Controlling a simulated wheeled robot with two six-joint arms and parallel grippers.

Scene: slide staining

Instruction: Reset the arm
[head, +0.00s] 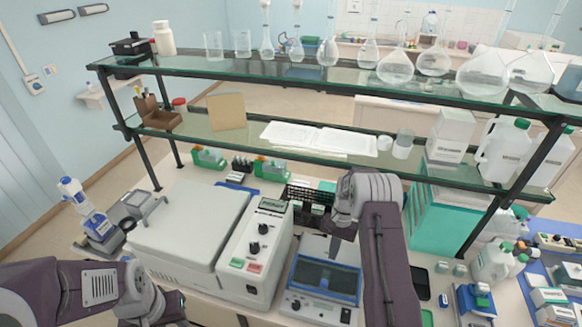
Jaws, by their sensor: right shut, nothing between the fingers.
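My right arm rises from the bottom edge and bends over at the wrist. My right gripper (337,240) hangs down in front of the glass shelf rack, above the blue-framed device with a clear lid (325,277). It is shut and holds nothing. My left arm reaches in at the lower left, low in front of the white bench machine (188,232). Its fingers do not show. A dark slotted rack (305,197) stands just behind and left of my right gripper, partly hidden by the wrist.
A control box with knobs (255,250) stands left of the blue-framed device. Glass shelves (300,72) with flasks and bottles span above the bench. A teal and white box stack (440,222) stands right of my right arm. Little bench is free here.

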